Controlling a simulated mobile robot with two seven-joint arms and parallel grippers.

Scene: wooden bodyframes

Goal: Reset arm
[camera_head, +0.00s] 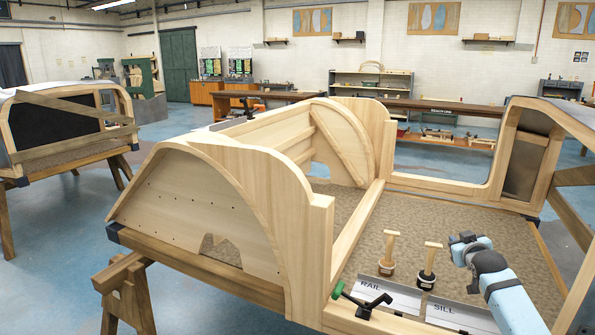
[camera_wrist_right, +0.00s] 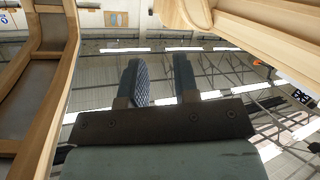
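My right gripper (camera_head: 462,243) is at the end of the light blue arm over the right part of the wooden bodyframe (camera_head: 262,185). In the right wrist view my right gripper (camera_wrist_right: 161,78) shows two dark fingers spread apart with nothing between them. It points upward, with ceiling lights behind it. My left gripper is not in view.
Two wooden-handled tools (camera_head: 388,252) (camera_head: 429,265) stand left of my right gripper. A green-and-black tool (camera_head: 362,301) lies near the trays marked RAIL (camera_head: 385,293) and SILL (camera_head: 460,315). Another bodyframe (camera_head: 65,125) stands on the left. Blue floor (camera_head: 60,240) is open between them.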

